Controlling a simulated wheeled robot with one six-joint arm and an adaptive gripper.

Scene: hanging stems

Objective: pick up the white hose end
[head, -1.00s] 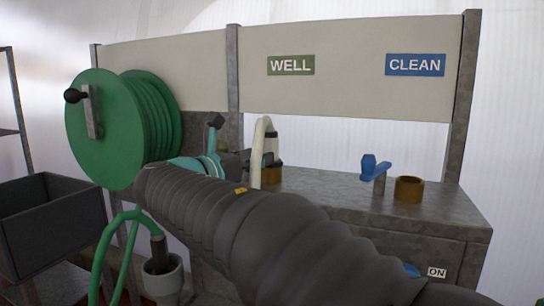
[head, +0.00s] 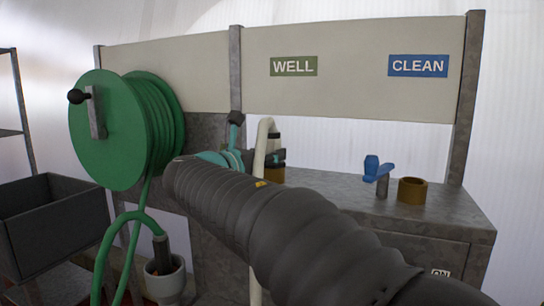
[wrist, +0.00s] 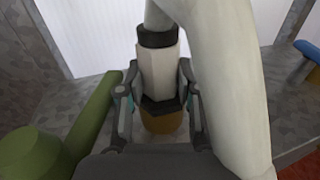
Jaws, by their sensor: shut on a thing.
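The white hose end (wrist: 158,75) has a pale body with dark bands and stands roughly upright between the fingers of my gripper (wrist: 157,98) in the wrist view. My gripper is shut on it. A brass-brown socket (wrist: 162,122) is directly under the dark lower band; I cannot tell whether the end sits in it or just above. The white hose (wrist: 228,90) arches over and hangs down at the right. In the head view, the hose (head: 262,150) shows beside my gripper (head: 277,157), under the WELL sign, partly hidden by my arm.
A green handle (wrist: 38,150) lies close at the left in the wrist view. On the metal bench (head: 335,193) stand a blue-handled tap (head: 376,172) and another brass socket (head: 412,190). A green hose reel (head: 105,130) and a dark bin (head: 50,225) are at the left.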

